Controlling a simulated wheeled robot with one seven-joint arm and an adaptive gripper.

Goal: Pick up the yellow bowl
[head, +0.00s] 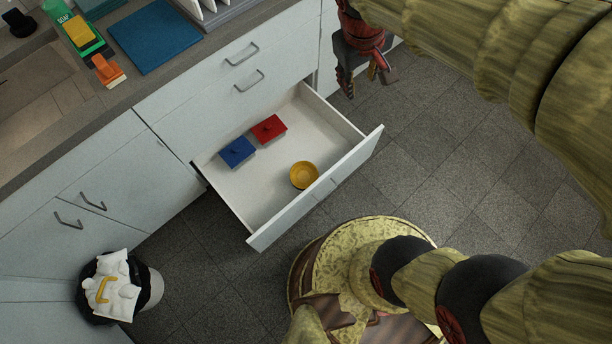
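The yellow bowl (304,175) sits upright inside an open drawer (262,198), near the drawer's front panel and right of its middle. My gripper (365,86) is at the top of the head view, above and to the right of the bowl and well apart from it. Its dark fingers look spread, with nothing seen between them.
A blue box (237,152) and a red box (268,128) lie in the drawer behind the bowl. The counter holds a blue mat (155,37), a soap bottle and sponges. A full trash bin (112,287) stands lower left.

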